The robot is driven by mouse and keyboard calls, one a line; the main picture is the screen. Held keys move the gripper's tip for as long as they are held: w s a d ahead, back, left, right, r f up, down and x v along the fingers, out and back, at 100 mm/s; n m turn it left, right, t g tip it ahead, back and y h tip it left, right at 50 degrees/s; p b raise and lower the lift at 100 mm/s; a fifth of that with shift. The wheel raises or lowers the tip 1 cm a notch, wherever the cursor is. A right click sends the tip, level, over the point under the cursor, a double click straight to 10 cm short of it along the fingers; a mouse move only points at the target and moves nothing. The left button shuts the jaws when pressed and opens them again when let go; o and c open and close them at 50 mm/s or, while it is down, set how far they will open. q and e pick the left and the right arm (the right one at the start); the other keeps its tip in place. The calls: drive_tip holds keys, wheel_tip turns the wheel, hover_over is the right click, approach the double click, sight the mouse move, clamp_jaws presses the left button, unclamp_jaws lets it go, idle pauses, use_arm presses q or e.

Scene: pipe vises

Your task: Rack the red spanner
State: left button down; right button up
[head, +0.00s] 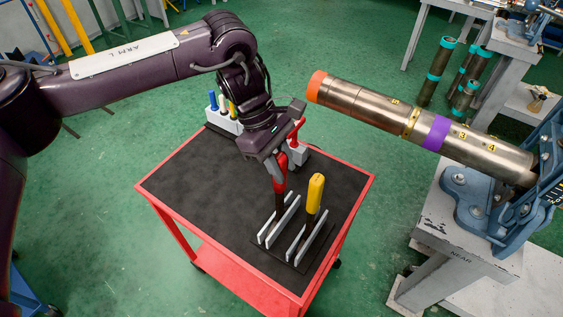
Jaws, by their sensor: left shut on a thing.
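The red spanner (280,176) stands upright, handle up, with my left gripper (284,166) shut on its red handle. Its dark lower part reaches down to the left pair of grey plates of the rack (278,226) on the cart. I cannot tell whether its lower end is seated between the plates or just above them. A yellow-handled spanner (315,192) stands upright in the right pair of plates. Part of the red handle is hidden by the gripper. My right gripper is not in view.
The rack stands on the black top of a red cart (195,187). A white holder (222,121) with coloured handles is at the cart's back. At the right, a long metal pipe (400,118) sits in a blue vise (490,205), its orange end near my left wrist. The cart's left side is clear.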

use_arm(q)
drive_tip(key=shift+f, duration=0.1)
idle(0.8)
drive_tip(key=c, duration=1.1)
unclamp_jaws()
drive_tip(key=shift+o, duration=0.2)
drive_tip(key=shift+w+a+r+b, duration=0.15)
drive_tip(key=shift+r+b, duration=0.15)
drive_tip(key=b+v, duration=0.1)
drive_tip(key=v, duration=0.6)
